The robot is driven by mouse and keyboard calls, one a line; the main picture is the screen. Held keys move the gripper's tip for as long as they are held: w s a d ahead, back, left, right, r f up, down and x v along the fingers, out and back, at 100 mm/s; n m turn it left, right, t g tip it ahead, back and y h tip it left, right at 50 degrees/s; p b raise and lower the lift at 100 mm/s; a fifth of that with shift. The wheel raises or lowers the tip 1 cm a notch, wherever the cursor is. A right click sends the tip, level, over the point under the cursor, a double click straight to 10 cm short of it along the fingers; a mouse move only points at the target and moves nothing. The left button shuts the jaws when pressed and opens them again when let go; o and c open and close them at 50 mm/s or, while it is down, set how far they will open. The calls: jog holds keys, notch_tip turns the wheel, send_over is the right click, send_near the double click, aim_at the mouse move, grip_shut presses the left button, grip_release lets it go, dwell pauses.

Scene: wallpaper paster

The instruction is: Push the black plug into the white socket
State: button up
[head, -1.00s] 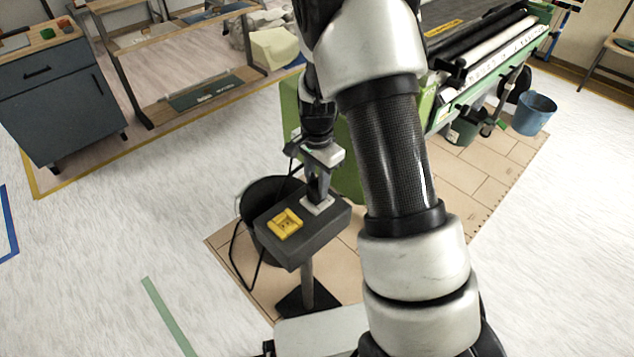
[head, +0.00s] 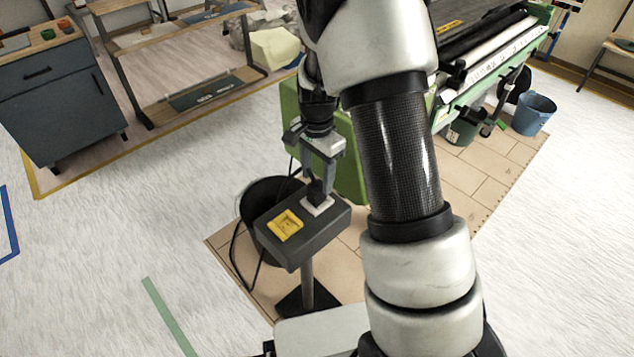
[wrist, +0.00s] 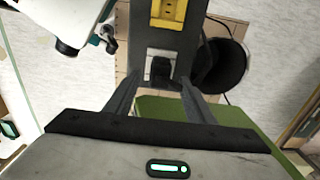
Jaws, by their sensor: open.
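The black plug (head: 316,191) stands upright at the white socket (head: 319,206), on top of the dark box. It also shows in the wrist view (wrist: 160,71), with part of the white socket (wrist: 158,53) beyond it. I cannot tell how deep the plug sits. My gripper (head: 319,180) is just above the plug, pointing down. In the wrist view my gripper (wrist: 160,82) is open, with a finger on either side of the plug and visible gaps between. The plug hides part of the socket.
A yellow socket (head: 286,225) sits beside the white one on the dark box (head: 298,246), which stands on a post. A black bin (head: 254,205) and hanging cable are close to its left. A green machine body (head: 352,165) stands behind. Open floor lies left.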

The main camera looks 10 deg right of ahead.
aim_at(317, 185)
notch_tip(317, 185, up, 13)
jog(key=p, duration=0.2)
jog(key=shift+r, duration=0.2)
jog(key=shift+s, duration=0.15)
